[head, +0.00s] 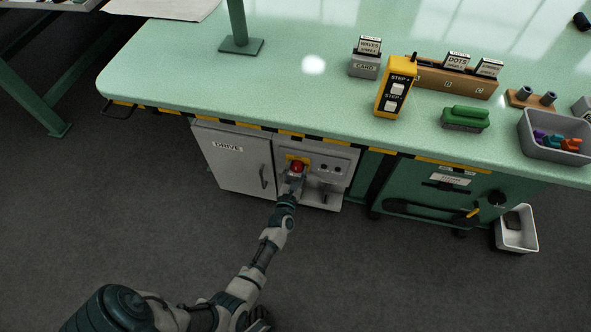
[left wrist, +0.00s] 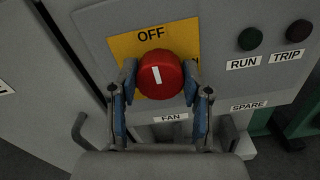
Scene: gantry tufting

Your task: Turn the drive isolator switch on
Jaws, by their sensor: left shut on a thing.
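The drive isolator switch is a round red knob (head: 297,168) on a yellow plate (left wrist: 124,47), on the grey panel right of the DRIVE door. In the left wrist view the red knob (left wrist: 161,76) has a white bar that stands nearly upright, towards the OFF label (left wrist: 151,35). A second label at the plate's right is mostly hidden by a finger. My left gripper (head: 294,174) is shut on the knob; in the left wrist view its two blue-padded fingers (left wrist: 160,84) lie at the knob's left and right sides. My right gripper is not in view.
The green bench top (head: 200,75) overhangs the panel. The grey DRIVE door (head: 233,165) with its handle is at left. RUN (left wrist: 250,38) and TRIP (left wrist: 299,31) lamps look dark. A yellow step pendant (head: 396,86) stands on the bench. Floor in front is clear.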

